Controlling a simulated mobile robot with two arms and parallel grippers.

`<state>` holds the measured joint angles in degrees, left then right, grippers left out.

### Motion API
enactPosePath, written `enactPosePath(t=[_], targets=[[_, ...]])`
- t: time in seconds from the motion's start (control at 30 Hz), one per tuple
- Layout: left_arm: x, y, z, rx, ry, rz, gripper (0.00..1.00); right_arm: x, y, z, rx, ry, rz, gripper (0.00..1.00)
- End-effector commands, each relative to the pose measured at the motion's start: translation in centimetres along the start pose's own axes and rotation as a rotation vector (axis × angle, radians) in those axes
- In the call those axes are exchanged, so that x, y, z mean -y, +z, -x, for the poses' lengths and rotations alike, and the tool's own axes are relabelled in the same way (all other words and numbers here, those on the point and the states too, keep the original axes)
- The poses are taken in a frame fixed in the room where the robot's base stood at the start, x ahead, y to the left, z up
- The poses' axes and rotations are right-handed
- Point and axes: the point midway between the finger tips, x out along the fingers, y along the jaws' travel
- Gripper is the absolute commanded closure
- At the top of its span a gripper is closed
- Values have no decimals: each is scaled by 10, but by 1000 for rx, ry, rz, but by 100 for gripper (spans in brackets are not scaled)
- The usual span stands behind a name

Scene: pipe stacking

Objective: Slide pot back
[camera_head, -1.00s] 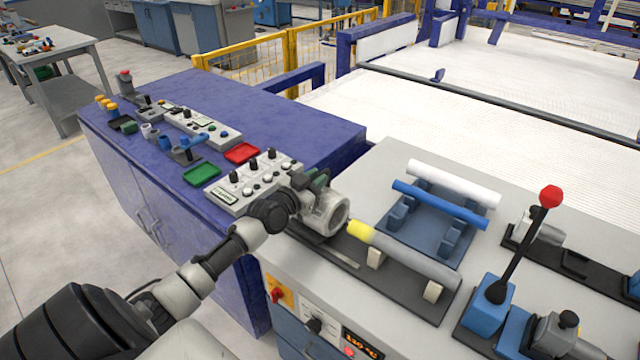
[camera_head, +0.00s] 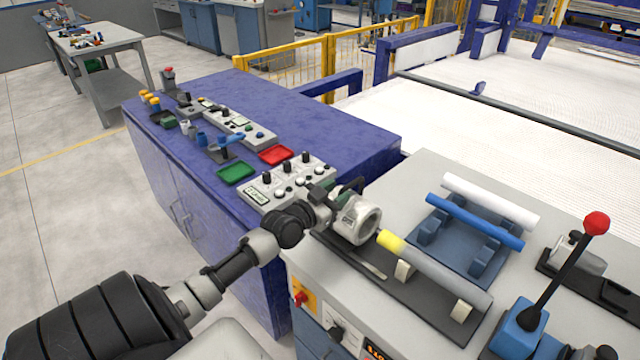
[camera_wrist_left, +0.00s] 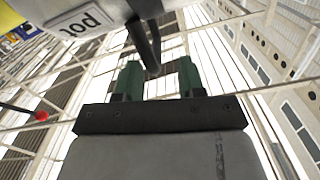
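The pot (camera_head: 364,223) is a grey-white ring-shaped housing on a dark rail on the bench. It sits just left of the yellow end of a grey pipe (camera_head: 432,267), with a small gap visible between them. In the left wrist view, the pot (camera_wrist_left: 35,12) shows its "pot" label and a black handle (camera_wrist_left: 146,42). My left gripper (camera_head: 340,190) is at the pot's rear left side. Its green fingers (camera_wrist_left: 158,82) are apart, with the handle's end between them and space visible on the right. My right gripper is not in view.
A blue rack (camera_head: 470,240) with a white and a blue pipe lies behind the rail. A red-knobbed lever (camera_head: 566,265) stands at right. A switch panel (camera_head: 288,182) and green tray (camera_head: 237,173) sit left on the blue cabinet.

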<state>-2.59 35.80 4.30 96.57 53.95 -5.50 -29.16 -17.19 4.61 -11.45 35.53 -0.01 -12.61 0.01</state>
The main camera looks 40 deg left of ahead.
Motion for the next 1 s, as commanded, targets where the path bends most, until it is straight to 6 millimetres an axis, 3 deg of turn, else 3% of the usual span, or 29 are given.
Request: enactPosePath(t=[0.2, 0.4, 1.0], targets=[[0, 1, 41, 2, 0, -2, 61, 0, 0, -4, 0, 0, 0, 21], [1, 1, 61, 0, -1, -1, 61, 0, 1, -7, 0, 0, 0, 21], [1, 0, 65, -1, -2, -2, 61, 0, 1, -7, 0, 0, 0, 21]])
